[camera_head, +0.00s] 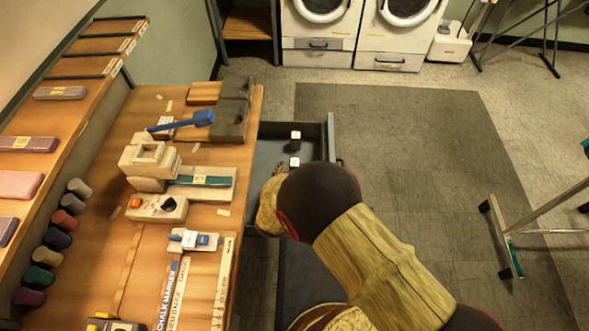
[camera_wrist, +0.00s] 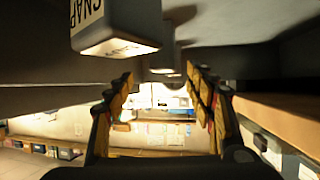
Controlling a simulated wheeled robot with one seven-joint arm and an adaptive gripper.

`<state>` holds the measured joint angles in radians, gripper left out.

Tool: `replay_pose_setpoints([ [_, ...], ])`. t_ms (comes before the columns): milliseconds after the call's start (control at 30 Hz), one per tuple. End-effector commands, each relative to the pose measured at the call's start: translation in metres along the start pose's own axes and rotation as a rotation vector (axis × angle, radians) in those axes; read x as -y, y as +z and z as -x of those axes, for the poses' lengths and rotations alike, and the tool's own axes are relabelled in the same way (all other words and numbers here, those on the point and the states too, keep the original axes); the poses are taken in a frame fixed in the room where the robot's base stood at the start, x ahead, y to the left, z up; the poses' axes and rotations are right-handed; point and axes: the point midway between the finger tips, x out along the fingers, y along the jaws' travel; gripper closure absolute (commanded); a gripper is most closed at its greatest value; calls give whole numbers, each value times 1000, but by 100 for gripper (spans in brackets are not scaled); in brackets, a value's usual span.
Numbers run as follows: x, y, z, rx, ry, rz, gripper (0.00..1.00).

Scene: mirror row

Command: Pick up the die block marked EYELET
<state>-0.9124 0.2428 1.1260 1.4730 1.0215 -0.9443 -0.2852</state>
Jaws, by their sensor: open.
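Two small dark blocks with white tops stand in the open drawer in the head view, a far one (camera_head: 295,136) and a nearer one (camera_head: 294,162). Their marks are too small to read there. In the wrist view a dark block with a white label reading SNAP (camera_wrist: 115,28) hangs large at the top of the picture. Another dark block (camera_wrist: 165,55) shows partly behind it, its label hidden. I cannot read EYELET on any block. My gripper (camera_wrist: 160,76) is open, its two fingers spread with nothing held between them. My arm hides part of the drawer in the head view.
The open drawer (camera_head: 331,135) has raised walls around the blocks. The wooden worktop (camera_head: 215,222) beside it carries a cream press (camera_head: 152,157), a blue-handled tool (camera_head: 183,122) and rulers. The grey floor mat (camera_head: 420,140) right of the drawer is mostly clear.

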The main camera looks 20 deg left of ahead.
Motion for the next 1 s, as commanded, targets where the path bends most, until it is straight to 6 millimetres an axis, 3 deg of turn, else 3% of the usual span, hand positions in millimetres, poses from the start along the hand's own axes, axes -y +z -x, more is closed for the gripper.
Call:
replay_pose_setpoints([
  [400,6,-1,-49,-1,-1,-2,45],
  [667,6,-2,-50,0,-2,0,45],
  [1000,6,-2,-50,0,-2,-1,64],
])
